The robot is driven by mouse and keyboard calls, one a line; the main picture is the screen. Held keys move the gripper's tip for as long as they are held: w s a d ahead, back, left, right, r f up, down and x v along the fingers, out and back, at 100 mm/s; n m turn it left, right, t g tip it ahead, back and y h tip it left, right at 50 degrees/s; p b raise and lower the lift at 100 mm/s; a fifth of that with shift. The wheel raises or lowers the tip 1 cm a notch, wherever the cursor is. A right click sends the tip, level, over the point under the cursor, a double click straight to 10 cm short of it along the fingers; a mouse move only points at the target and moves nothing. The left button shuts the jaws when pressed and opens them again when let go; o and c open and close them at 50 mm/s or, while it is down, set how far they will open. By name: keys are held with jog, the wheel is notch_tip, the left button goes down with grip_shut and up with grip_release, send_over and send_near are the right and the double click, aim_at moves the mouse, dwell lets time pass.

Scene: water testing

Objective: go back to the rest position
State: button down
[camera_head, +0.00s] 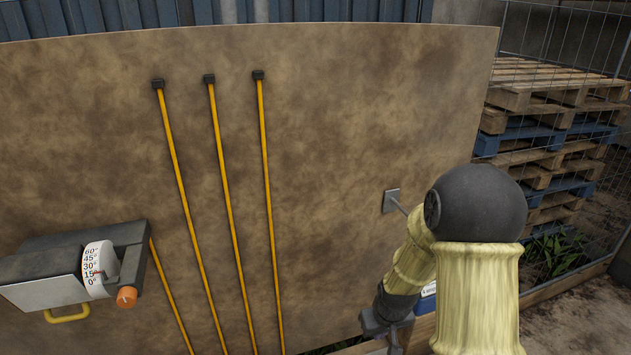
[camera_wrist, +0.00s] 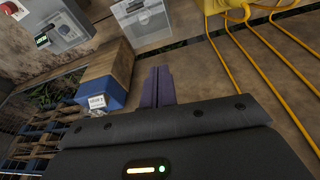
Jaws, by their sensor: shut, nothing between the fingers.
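My gripper (camera_wrist: 158,72) shows in the wrist view with its two dark fingers together and nothing between them. In the head view my arm with pale yellow sleeves and a dark round joint stands at the lower right. It bends down in front of the brown panel (camera_head: 330,130), and its dark wrist end is near the bottom edge. The fingertips are hard to make out in the head view. In the wrist view the fingers point toward a blue and brown block (camera_wrist: 105,85) and a clear-fronted box (camera_wrist: 150,22), apart from both.
Several yellow tubes (camera_head: 223,170) run down the panel. A grey box with an angle dial (camera_head: 97,268) and orange knob (camera_head: 127,297) is at the left. Stacked pallets (camera_head: 550,130) stand behind a wire fence at the right. A grey device (camera_wrist: 62,33) shows in the wrist view.

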jog(key=s+r+m, duration=0.2)
jog(key=s+r, duration=0.9)
jog(key=s, duration=0.2)
jog(key=shift+r, duration=0.15)
jog(key=shift+a, duration=0.1)
dwell(1.1)
